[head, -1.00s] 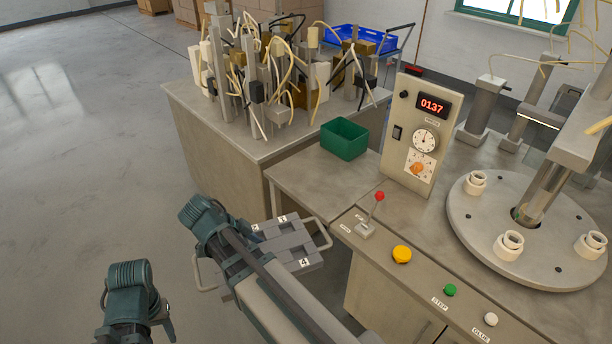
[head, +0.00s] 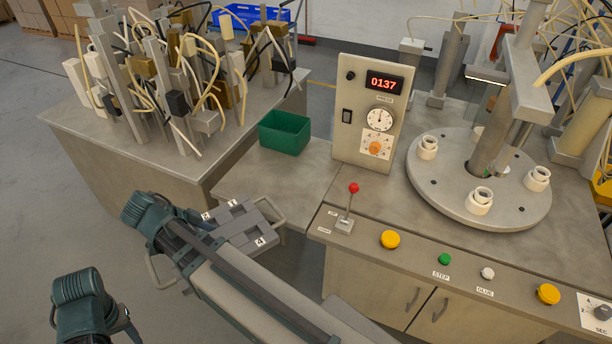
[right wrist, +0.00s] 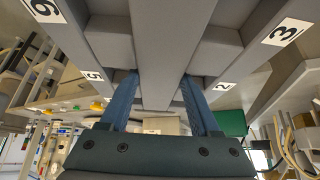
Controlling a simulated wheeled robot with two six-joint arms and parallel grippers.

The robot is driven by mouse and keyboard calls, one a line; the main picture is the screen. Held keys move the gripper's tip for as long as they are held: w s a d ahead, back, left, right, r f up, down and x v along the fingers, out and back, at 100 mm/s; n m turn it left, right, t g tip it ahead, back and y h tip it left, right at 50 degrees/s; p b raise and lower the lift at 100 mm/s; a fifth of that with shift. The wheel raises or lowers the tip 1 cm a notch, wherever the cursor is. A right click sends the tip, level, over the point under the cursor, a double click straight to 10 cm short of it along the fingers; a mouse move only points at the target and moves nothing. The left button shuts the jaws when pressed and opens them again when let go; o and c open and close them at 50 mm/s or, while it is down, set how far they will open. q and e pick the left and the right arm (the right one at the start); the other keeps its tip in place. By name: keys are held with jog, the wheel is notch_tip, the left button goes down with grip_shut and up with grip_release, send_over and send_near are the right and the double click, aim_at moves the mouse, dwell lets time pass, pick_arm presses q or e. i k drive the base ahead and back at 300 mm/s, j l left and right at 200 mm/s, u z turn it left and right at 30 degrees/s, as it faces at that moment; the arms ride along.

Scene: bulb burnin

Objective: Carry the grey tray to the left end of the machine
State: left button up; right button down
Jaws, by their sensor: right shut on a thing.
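The grey tray (head: 238,230) has numbered white labels and wire handles at its ends. In the head view it is held up left of the machine's front panel, partly hidden behind my right arm. In the right wrist view the tray (right wrist: 165,45) fills the top, with labels on its blocks. My right gripper (right wrist: 158,88) is shut on a middle part of it. The machine (head: 322,222) has a control box (head: 345,150) and a round turntable (head: 510,205). A lower bench top (head: 250,178) adjoins its left end. My left gripper is out of view; only part of that arm shows.
A green bin (head: 285,132) stands at the back of the lower bench; the surface before it is clear. A red-knobbed lever (head: 348,205) rises at the machine's front left corner. A bench crowded with wired fixtures (head: 160,85) stands left. Open floor (head: 40,180) lies at far left.

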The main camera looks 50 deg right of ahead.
aim_at(280, 184)
jog(key=i+j+z, duration=0.15)
jog(key=i+z, duration=0.15)
jog(key=z, duration=0.15)
jog(key=i+j+z, duration=0.25)
jog(key=z, duration=0.15)
jog(key=i+j+z, duration=0.25)
jog(key=j+z, duration=0.2)
jog(key=l, duration=0.1)
